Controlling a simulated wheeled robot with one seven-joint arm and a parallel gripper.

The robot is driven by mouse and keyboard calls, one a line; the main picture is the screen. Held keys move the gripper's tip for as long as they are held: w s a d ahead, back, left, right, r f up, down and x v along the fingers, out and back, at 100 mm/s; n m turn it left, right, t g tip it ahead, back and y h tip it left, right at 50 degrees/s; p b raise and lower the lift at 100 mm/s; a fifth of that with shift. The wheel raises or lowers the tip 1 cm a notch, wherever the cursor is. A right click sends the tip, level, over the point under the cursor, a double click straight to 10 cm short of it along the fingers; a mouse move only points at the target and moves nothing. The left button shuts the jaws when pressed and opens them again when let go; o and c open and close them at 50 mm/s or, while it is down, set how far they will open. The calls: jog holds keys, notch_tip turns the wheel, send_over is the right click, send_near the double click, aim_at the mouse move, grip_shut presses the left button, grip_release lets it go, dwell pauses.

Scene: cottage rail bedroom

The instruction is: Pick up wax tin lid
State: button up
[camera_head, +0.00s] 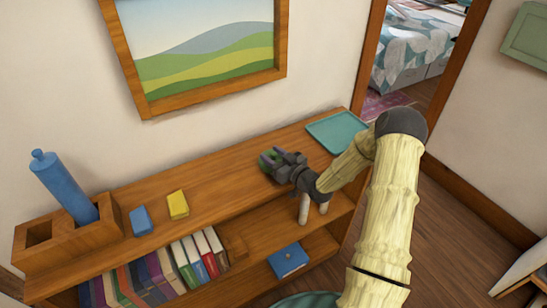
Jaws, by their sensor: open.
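My gripper (272,160) is open and reaches in from the right, low over the top board of the wooden shelf unit (235,172). A small green thing (266,163) shows at its fingertips, partly hidden by the dark fingers. It may be the wax tin lid, but its shape is too small and covered to be sure. I cannot tell whether the fingers touch it.
A teal tray (338,131) lies at the right end of the top board. A yellow block (177,204), a blue block (141,221) and a wooden box (70,243) holding a tilted blue bottle (63,184) stand to the left. Books (170,268) and a blue box (288,260) are below.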

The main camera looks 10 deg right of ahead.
jog(key=shift+c, duration=0.2)
grip_shut()
jog(key=shift+d, duration=0.1)
